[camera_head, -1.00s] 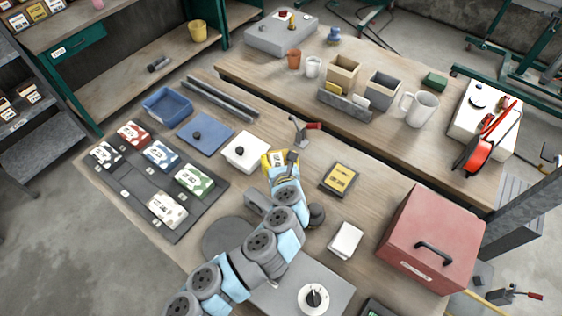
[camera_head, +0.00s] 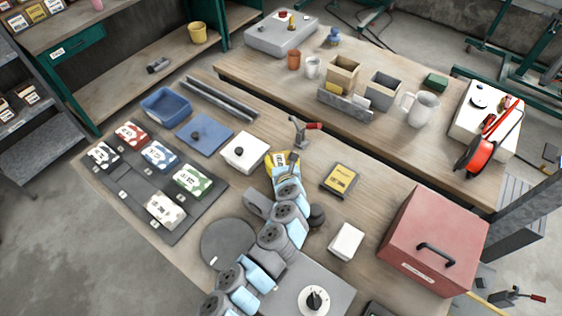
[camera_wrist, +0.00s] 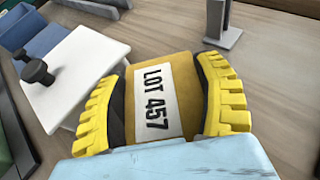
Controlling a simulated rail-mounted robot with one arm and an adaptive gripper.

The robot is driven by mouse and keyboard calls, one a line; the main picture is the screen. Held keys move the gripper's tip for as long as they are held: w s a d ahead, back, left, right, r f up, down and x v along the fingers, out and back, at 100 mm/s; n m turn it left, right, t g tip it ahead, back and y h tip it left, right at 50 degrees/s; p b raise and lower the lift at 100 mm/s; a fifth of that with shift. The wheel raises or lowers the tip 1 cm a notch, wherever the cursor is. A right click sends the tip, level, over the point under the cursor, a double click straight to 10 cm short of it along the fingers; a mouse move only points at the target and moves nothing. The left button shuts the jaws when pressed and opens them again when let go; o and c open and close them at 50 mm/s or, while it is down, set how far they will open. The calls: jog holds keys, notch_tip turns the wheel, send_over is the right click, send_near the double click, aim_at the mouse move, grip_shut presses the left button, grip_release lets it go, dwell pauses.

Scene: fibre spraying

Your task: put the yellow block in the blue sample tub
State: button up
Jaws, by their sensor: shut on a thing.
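The yellow block (camera_wrist: 157,100), with a white label reading LOT 457, is between the yellow pads of my gripper (camera_wrist: 160,75) in the wrist view. My gripper is shut on it. In the head view my gripper (camera_head: 282,160) is over the near table, just right of the white square lid, and mostly covers the block. The blue sample tub (camera_head: 152,112) is an open blue box at the table's left back, left of and beyond my gripper. Its inside looks empty. The block is well apart from the tub.
A blue square lid (camera_head: 205,134) and a white lid (camera_head: 244,153), both with dark knobs, lie between gripper and tub. A red-handled clamp (camera_head: 301,132) stands behind my gripper. Grey rails (camera_head: 222,98) lie right of the tub. Labelled packs sit on a dark rack (camera_head: 120,190).

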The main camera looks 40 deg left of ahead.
jog(key=shift+f, duration=0.7)
jog(key=shift+f, duration=0.15)
jog(key=o, duration=1.3)
jog(key=shift+c, duration=0.2)
jog(key=shift+s+d+r, duration=0.2)
jog(key=shift+d+r, duration=0.1)
jog(key=shift+r, duration=0.05)
jog(key=shift+p+v, duration=0.3)
jog(key=shift+v, duration=5.3)
